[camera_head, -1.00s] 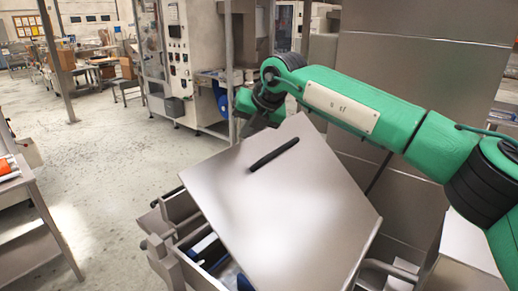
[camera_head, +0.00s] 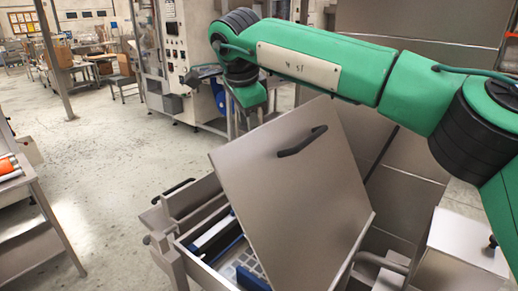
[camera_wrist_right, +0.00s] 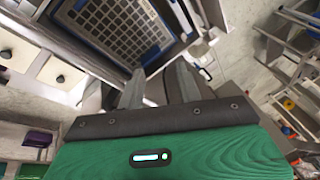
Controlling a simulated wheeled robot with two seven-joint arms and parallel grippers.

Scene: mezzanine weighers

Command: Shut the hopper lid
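The grey metal hopper lid (camera_head: 285,205) stands partly open and steeply tilted in the head view, with a dark bar handle (camera_head: 302,141) near its upper edge. Under it the hopper (camera_head: 172,258) shows its open inside, with blue-edged parts and a pale grid (camera_head: 243,266). The grid (camera_wrist_right: 112,27) also shows in the right wrist view. My right gripper (camera_wrist_right: 158,88) has its two fingers apart with nothing seen between them. In the head view its green hand is behind the lid's upper edge, and the fingertips are hidden. My left gripper is not in view.
A tall grey panel (camera_head: 425,95) stands behind the hopper. A metal box (camera_head: 460,245) is at right. A side table (camera_head: 30,205) with orange items is at far left. The floor (camera_head: 110,170) between is clear.

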